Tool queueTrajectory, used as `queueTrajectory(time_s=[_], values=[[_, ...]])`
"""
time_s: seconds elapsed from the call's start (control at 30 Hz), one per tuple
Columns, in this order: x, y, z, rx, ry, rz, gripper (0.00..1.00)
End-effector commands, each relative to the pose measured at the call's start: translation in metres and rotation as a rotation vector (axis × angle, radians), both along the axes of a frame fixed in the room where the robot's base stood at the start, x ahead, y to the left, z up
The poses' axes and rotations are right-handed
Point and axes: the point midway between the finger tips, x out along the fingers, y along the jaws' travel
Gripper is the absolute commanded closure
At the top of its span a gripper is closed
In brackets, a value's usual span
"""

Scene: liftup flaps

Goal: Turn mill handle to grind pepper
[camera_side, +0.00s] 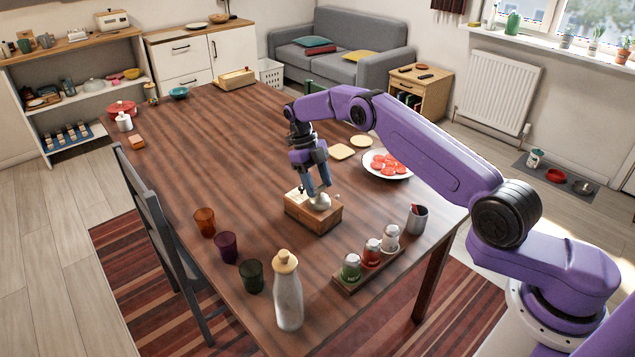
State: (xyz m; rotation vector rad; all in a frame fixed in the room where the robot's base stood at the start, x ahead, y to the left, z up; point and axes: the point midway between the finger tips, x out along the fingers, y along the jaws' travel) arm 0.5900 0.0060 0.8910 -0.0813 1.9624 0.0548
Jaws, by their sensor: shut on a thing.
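The pepper mill (313,217) is a wooden box with a silver dome on top. It stands upright on the dark wood table, near the middle of the picture. My gripper (319,192) points down over the mill, with its fingers at the top by the silver dome. It is shut on the mill's handle, which is mostly hidden by the fingers. A small pale piece shows on the mill's top left of the fingers.
A plate of red slices (388,164) lies right of the mill. Coloured glasses (227,246) stand left. The table's middle left (215,150) is clear.

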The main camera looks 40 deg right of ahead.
Motion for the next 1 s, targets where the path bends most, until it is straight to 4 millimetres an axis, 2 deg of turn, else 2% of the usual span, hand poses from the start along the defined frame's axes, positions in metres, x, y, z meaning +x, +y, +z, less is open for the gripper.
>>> queueTrajectory(time_s=[0.07,0.1,0.17,0.57,1.0], values=[[0.001,-0.002,0.000,-0.002,-0.006,-0.001,0.75],[0.001,-0.002,0.000,-0.002,-0.006,-0.001,0.35],[0.001,-0.002,0.000,-0.002,-0.005,-0.001,0.19],[0.002,-0.001,0.004,0.000,-0.002,0.001,0.19],[0.020,0.000,0.047,-0.001,-0.006,-0.001,0.19]])
